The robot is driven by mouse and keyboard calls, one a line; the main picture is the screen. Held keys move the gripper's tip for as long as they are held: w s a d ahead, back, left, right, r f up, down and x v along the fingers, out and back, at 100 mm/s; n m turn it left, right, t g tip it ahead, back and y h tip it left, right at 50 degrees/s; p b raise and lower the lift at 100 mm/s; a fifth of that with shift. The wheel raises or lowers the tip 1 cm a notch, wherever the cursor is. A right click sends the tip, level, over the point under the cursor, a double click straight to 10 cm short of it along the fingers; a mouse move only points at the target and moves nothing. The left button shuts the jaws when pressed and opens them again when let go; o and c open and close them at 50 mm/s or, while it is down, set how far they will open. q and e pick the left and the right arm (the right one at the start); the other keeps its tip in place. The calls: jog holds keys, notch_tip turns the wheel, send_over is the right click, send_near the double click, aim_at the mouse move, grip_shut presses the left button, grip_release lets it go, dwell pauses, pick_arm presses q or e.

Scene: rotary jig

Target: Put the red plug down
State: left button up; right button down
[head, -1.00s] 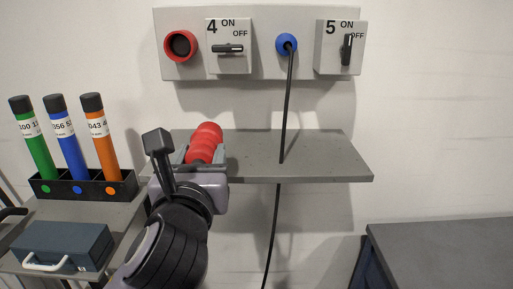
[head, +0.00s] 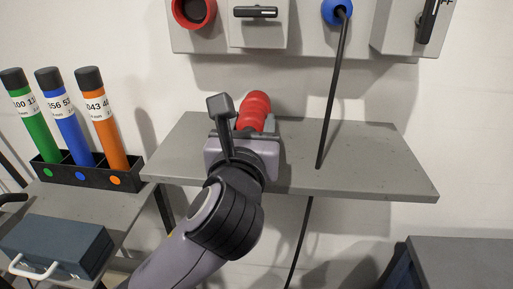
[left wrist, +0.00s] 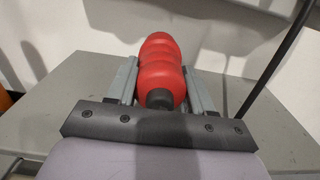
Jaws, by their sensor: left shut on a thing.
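The red plug (head: 254,108) is a ribbed red cylinder over the grey shelf (head: 375,165). My left gripper (head: 247,122) is shut on it, reaching in from the shelf's front edge. In the left wrist view the plug (left wrist: 161,68) lies between the two fingers (left wrist: 160,85), its dark end toward the palm. The plug is low over the shelf; I cannot tell whether it touches the surface. The red socket (head: 194,10) on the wall panel is empty. My right gripper is not in view.
A blue plug (head: 337,11) sits in the panel, its black cable (head: 333,90) hanging down past the shelf. A rack (head: 80,176) with green, blue and orange tubes stands at left, behind a dark case (head: 58,248). The shelf's right part is clear.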

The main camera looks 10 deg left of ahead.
pick_arm(q)
notch_tip(320, 180, down, 4)
jog(key=shift+f+b, duration=0.1)
jog(key=shift+b, duration=0.3)
jog(key=o, duration=1.3)
jog(key=shift+f, duration=0.15)
